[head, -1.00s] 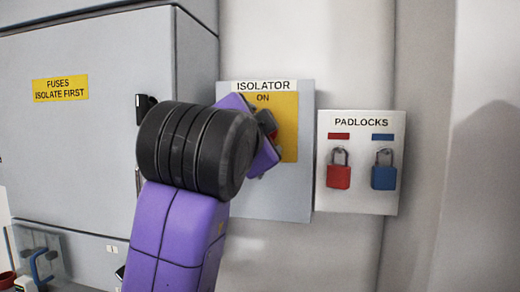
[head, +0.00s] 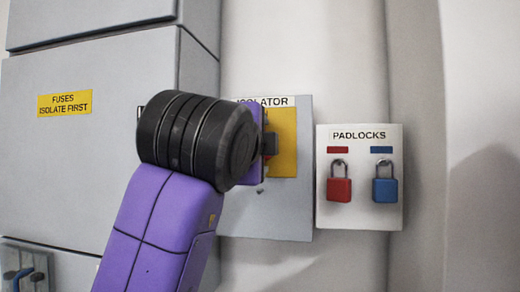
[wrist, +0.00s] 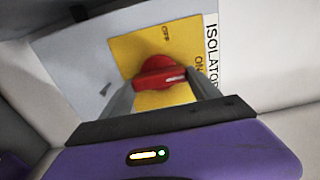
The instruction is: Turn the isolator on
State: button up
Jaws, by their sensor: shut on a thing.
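The isolator (head: 293,210) is a grey wall box with a yellow plate (head: 285,130), partly hidden by my arm in the head view. In the wrist view its red rotary knob (wrist: 153,68) sits on the yellow plate, between the OFF and ON labels. The knob's white mark points right in that view, toward the ON side. My gripper (wrist: 165,88) is shut on the knob, with one finger at each end of its handle.
A padlock board (head: 361,220) with a red padlock (head: 339,189) and a blue padlock (head: 385,190) hangs just right of the isolator. A large grey fuse cabinet (head: 60,180) stands at left. Bare wall lies to the right.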

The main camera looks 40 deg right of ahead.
dwell(0.3)
jog(key=o, duration=1.4)
jog(key=b+v, duration=0.1)
jog(key=v, duration=0.6)
jog(key=shift+s+a, duration=0.25)
jog(key=shift+a, duration=0.1)
